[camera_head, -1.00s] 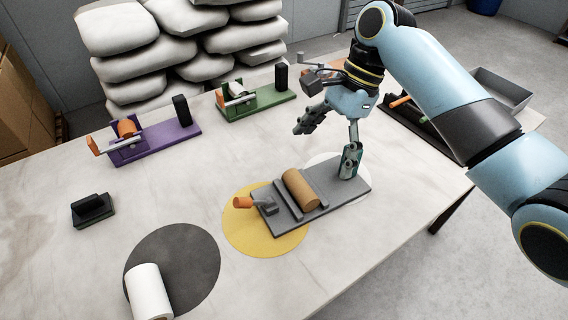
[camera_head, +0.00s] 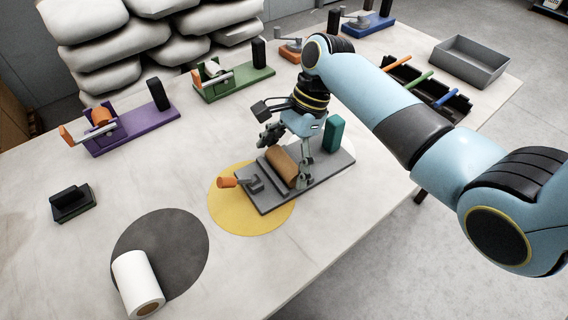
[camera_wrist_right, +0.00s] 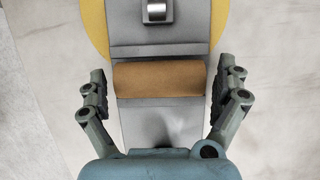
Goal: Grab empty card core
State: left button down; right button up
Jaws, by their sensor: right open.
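The brown card core (camera_head: 282,166) lies across the grey fixture (camera_head: 327,173), with no paper around it. In the right wrist view the card core (camera_wrist_right: 157,80) lies crosswise between my fingers. My right gripper (camera_head: 286,160) is open over the core. In the right wrist view my right gripper (camera_wrist_right: 162,78) has one finger beyond each end of the core, with a gap on both sides. My left gripper is not in view.
The fixture has an orange-handled crank (camera_head: 228,182) and a teal block (camera_head: 333,133). It partly covers a yellow disc (camera_head: 250,222). Purple (camera_head: 135,133) and green (camera_head: 237,86) fixtures stand farther back.

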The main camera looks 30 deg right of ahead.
jog(key=shift+s, duration=0.1)
jog(key=shift+c, duration=1.4)
jog(key=c, duration=0.4)
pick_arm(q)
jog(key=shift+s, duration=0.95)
pick_arm(e)
jog(key=shift+c, duration=0.4)
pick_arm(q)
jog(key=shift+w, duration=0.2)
pick_arm(e)
jog(key=shift+r, duration=0.15)
